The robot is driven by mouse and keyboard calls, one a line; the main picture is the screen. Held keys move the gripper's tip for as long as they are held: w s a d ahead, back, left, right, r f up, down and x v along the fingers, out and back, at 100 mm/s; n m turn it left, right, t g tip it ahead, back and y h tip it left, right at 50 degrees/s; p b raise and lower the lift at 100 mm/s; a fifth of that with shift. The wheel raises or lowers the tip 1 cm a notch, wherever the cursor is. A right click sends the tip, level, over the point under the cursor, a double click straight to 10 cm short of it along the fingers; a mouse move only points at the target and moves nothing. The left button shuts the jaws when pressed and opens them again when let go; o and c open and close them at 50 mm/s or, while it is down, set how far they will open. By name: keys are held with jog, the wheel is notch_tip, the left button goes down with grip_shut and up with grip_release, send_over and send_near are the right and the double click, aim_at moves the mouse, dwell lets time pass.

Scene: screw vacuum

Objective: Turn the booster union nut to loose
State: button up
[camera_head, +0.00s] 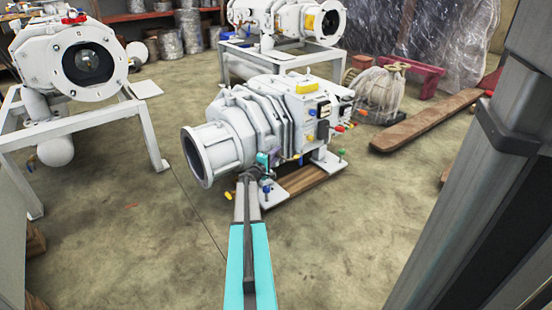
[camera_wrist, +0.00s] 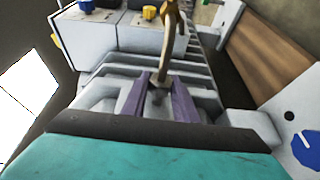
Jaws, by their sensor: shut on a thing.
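The white booster (camera_head: 255,118) sits low on the floor in the middle of the head view, its round open flange facing left. My gripper (camera_head: 273,158) is at its near side, small and partly covered by my own arm. In the wrist view, my gripper's two purple fingers (camera_wrist: 162,84) stand on either side of a small dull metal nut (camera_wrist: 160,95), the union nut, and are shut on it. A curved brass-coloured pipe (camera_wrist: 170,45) rises from the nut. How far the nut is turned cannot be told.
A blue knob (camera_wrist: 306,146) is right of my gripper in the wrist view. A wooden board (camera_head: 300,180) lies under the booster. Other white machines stand on frames at left (camera_head: 85,65) and behind (camera_head: 290,20). The floor at front left is mostly clear.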

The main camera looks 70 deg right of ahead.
jog(key=shift+d+f+h+b, duration=0.15)
jog(key=shift+h+b, duration=0.25)
jog(key=shift+b, duration=0.6)
jog(key=shift+n+h+b, duration=0.6)
jog(key=shift+b, duration=0.05)
jog(key=shift+n+h, duration=1.1)
jog(key=shift+h, duration=0.8)
jog(key=shift+w+n+t+h, duration=0.1)
jog(key=shift+n+t+h, duration=0.5)
jog(key=shift+n+h, duration=0.15)
jog(key=shift+h, duration=0.25)
jog(key=o, duration=1.1)
jog(key=shift+c, duration=0.2)
